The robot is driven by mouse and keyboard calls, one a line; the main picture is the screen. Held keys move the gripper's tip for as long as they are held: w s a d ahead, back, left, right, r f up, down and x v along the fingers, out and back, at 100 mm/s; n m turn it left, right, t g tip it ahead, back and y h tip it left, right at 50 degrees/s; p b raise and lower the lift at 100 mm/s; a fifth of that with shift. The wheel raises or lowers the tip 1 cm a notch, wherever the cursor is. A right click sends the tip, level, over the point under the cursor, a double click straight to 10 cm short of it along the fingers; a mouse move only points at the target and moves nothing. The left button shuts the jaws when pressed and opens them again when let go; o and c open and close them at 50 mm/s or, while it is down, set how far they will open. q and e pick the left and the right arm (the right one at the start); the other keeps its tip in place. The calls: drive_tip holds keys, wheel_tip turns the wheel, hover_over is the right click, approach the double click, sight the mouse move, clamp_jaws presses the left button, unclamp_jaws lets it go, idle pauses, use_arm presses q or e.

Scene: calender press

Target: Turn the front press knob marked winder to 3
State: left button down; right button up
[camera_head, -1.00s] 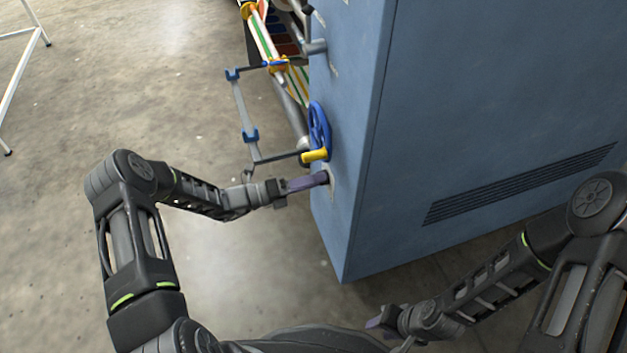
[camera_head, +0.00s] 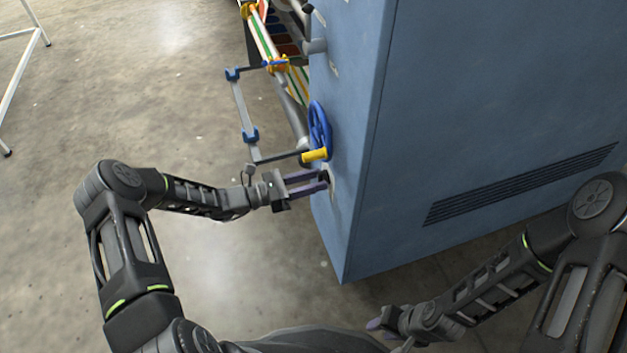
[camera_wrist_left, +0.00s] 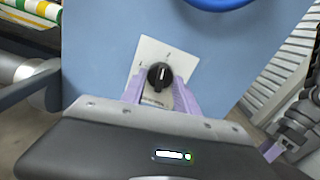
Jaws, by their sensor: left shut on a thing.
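The black knob (camera_wrist_left: 160,76) sits on a white dial plate (camera_wrist_left: 181,58) on the blue press front in the left wrist view. A pale pointer line on it points roughly up in that picture. The plate's small marks and lettering are too blurred to read. My left gripper (camera_head: 325,181) is at the press face below the blue handwheel, and its purple fingers are on both sides of the knob, shut on it. In the head view the fingers mostly hide the knob. My right gripper (camera_head: 376,324) is low in front of the press, away from it; its jaw opening is unclear.
A blue handwheel (camera_head: 319,128) with a yellow grip (camera_head: 314,155) is just above my left gripper. A grey frame with blue joints (camera_head: 250,135) and rollers juts out left of the press (camera_head: 480,120).

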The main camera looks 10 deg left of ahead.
use_arm(q)
drive_tip(key=shift+m, duration=8.8)
drive_tip(key=c, duration=0.9)
unclamp_jaws()
